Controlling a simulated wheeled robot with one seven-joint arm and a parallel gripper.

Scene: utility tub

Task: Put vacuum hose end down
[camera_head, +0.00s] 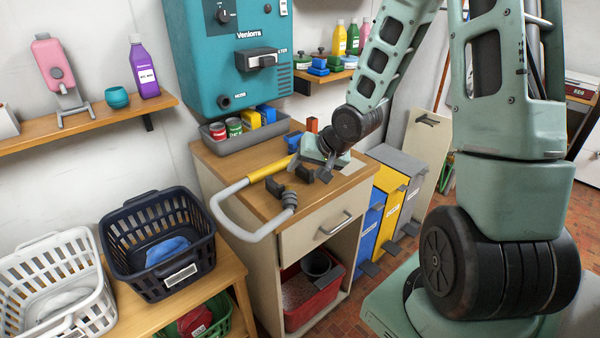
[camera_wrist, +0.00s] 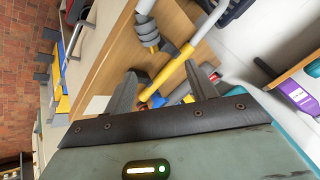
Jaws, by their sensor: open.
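The vacuum hose is a pale grey tube (camera_head: 231,222) with a yellow section (camera_head: 270,171). It loops over the left edge of the cabinet's wooden top (camera_head: 240,155), and its yellow section lies over that top. A grey ribbed cuff (camera_head: 290,199) is at the front edge. In the wrist view the yellow section (camera_wrist: 167,70) runs toward the space between my fingers, and the cuff (camera_wrist: 148,32) is above it. My gripper (camera_head: 315,174) is open over the cabinet top, to the right of the yellow section. In the wrist view its fingers (camera_wrist: 160,75) are apart; contact with the hose is unclear.
A grey tray (camera_head: 219,144) with cans and small boxes stands at the back of the cabinet, under a teal wall unit (camera_head: 222,60). A navy basket (camera_head: 125,262) and a white basket (camera_head: 95,272) stand left. Coloured bins (camera_head: 388,205) stand right. The top's front right is fairly clear.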

